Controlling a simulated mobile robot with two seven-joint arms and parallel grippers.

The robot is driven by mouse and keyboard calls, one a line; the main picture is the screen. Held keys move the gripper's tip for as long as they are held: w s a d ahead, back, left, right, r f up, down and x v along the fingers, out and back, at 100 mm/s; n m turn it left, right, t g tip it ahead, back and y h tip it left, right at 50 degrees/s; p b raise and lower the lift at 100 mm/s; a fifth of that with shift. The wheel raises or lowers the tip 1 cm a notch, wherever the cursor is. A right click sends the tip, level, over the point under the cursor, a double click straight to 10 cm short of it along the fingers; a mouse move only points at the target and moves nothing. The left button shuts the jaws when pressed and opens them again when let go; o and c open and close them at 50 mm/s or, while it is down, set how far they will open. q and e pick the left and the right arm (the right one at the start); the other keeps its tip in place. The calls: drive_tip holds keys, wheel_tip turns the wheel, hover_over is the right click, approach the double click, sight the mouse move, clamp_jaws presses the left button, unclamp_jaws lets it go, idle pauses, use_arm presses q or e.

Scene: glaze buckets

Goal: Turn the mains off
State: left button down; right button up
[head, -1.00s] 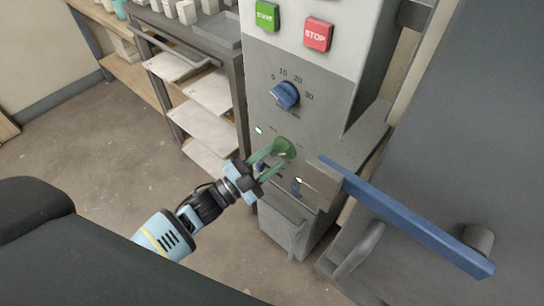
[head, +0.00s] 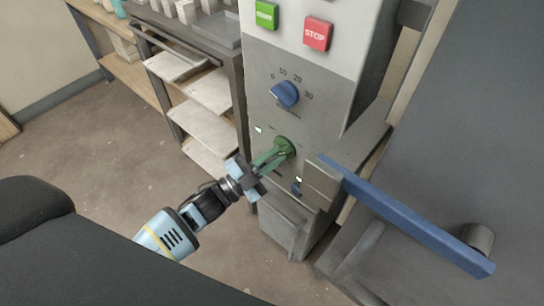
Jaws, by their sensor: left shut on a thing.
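A grey control panel (head: 318,120) stands at the middle right. A green round knob (head: 286,146) sits on its lower face, below a blue dial (head: 285,94) with numbers around it. My left gripper (head: 278,154) reaches up from the lower left. Its green-tinted fingers are shut on the green knob and partly cover it. The markings by the knob are too small to read. A small dark switch (head: 297,188) with a lit light above it sits lower right of the knob. My right gripper is not in view.
Green (head: 267,15) and red STOP (head: 318,34) buttons are on the panel's upper part. A blue bar handle (head: 415,221) sticks out on the right. A rack with pale shelves (head: 210,93) stands left of the panel. The floor at left is clear.

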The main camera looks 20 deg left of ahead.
use_arm(q)
drive_tip(key=shift+n, duration=0.3)
drive_tip(key=n+t, duration=0.1)
drive_tip(key=n, duration=0.1)
drive_tip(key=shift+d+f+n+y, duration=0.1)
drive_tip(key=shift+n+y, duration=0.2)
drive_tip(key=shift+y, duration=0.1)
drive_tip(key=n, duration=0.2)
drive_tip(key=n+t+y, duration=0.1)
drive_tip(key=shift+n+t+y, duration=0.3)
drive_tip(key=shift+n, duration=0.1)
drive_tip(key=shift+s+d+n+t+y+p, duration=0.1)
drive_tip(key=shift+n+t+y+p, duration=0.25)
drive_tip(key=shift+n+y, duration=1.9)
drive_tip(key=shift+d+n+t+y+p, duration=0.1)
drive_tip(key=shift+n+y+p, duration=0.45)
drive_tip(key=shift+n, duration=3.2)
drive_tip(key=shift+s+d+n+t+y+p, duration=0.1)
drive_tip(key=shift+n+t+y+p, duration=0.2)
drive_tip(key=shift+n+y, duration=1.95)
drive_tip(key=shift+n+h, duration=0.55)
drive_tip(key=shift+n, duration=0.4)
